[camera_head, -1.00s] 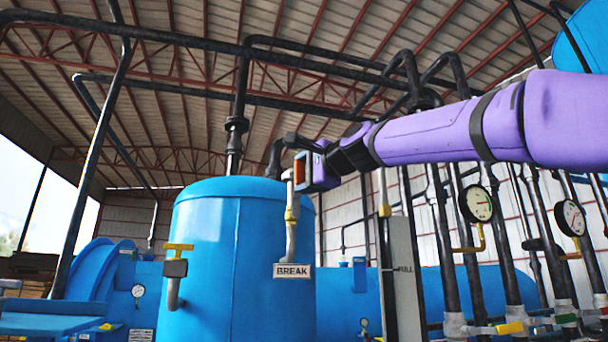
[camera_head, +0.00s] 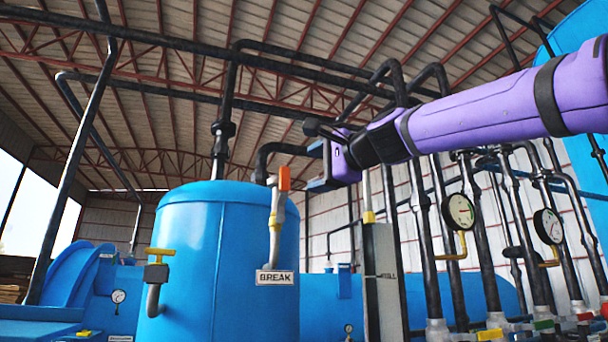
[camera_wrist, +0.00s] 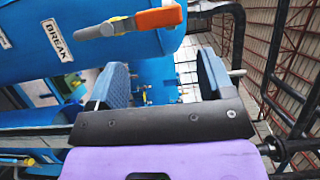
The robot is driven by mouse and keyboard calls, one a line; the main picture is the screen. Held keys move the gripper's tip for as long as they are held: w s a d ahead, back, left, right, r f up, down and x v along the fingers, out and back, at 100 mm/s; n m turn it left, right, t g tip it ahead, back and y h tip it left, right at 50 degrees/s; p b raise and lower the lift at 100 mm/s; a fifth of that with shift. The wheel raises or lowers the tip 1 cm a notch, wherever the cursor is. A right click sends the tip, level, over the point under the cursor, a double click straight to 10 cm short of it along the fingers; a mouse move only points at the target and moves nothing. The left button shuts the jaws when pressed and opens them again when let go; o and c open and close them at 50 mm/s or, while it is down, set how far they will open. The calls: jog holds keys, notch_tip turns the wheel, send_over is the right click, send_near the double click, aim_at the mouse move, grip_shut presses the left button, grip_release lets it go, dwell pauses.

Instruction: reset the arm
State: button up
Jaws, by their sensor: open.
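My purple arm reaches in from the right in the head view, with my gripper (camera_head: 326,160) at its end. The gripper is beside and to the right of an orange-handled valve (camera_head: 284,179) on the blue tank (camera_head: 222,245), apart from it. In the wrist view my gripper (camera_wrist: 160,80) shows two blue padded fingers spread wide with nothing between them. The orange handle (camera_wrist: 158,18) lies beyond the fingers, near the top of that view.
A BREAK sign (camera_head: 274,277) hangs below the valve. A yellow-handled valve (camera_head: 168,252) is on the tank's left. Dark vertical pipes and two gauges (camera_head: 459,212) stand at the right, below my arm. Dark pipes (camera_head: 310,62) cross overhead.

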jog(key=shift+v, duration=0.8)
jog(key=shift+f, duration=0.1)
